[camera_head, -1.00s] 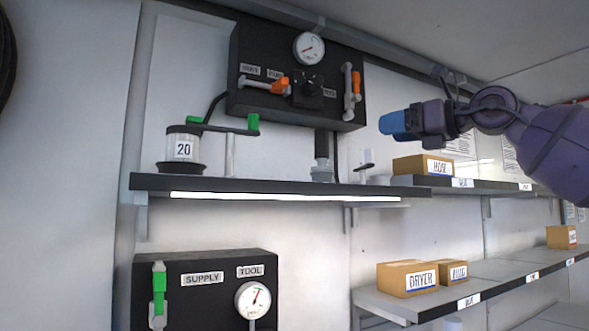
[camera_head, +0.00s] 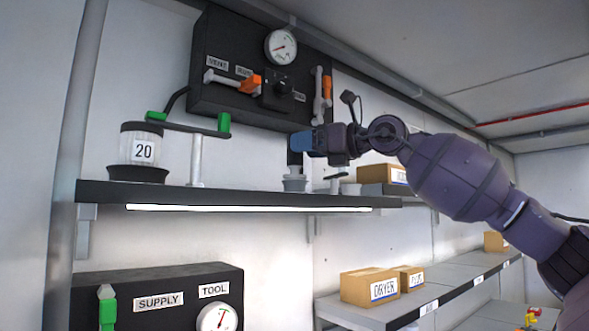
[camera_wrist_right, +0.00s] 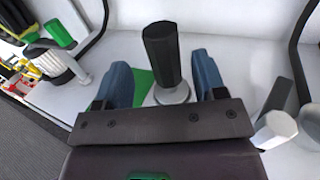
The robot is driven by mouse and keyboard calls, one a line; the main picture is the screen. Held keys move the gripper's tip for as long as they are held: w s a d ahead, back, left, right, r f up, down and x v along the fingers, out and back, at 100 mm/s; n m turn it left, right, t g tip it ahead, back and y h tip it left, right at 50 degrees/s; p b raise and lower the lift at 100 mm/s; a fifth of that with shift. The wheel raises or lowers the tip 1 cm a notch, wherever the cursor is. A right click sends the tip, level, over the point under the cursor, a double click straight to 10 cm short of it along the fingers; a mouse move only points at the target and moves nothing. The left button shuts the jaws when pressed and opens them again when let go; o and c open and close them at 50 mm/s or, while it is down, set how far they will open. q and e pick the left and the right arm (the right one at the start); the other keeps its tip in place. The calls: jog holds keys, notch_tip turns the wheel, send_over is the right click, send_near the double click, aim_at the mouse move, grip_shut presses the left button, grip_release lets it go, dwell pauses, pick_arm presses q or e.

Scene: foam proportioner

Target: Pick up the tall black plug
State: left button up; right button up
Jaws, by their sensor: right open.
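The tall black plug (camera_wrist_right: 161,52) stands upright in a round grey base (camera_wrist_right: 171,94) on the upper shelf. In the head view, the plug (camera_head: 294,160) is partly hidden by my right gripper (camera_head: 303,141), which is level with its upper part. In the right wrist view, my right gripper (camera_wrist_right: 160,70) is open, with one blue finger on each side of the plug. My left gripper is not in view.
A jar marked 20 (camera_head: 143,152) and a green-handled lever (camera_head: 223,124) stand left on the shelf (camera_head: 240,197). A black gauge panel (camera_head: 225,50) hangs above. A small black-handled valve (camera_head: 335,180) and a cardboard box (camera_head: 372,173) are close on the right.

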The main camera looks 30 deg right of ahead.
aim_at(288, 150)
jog(key=shift+d+p+x, duration=0.2)
jog(key=shift+p+x, duration=0.75)
jog(key=shift+x, duration=1.8)
jog(key=shift+w+f, duration=0.1)
jog(key=c, duration=1.1)
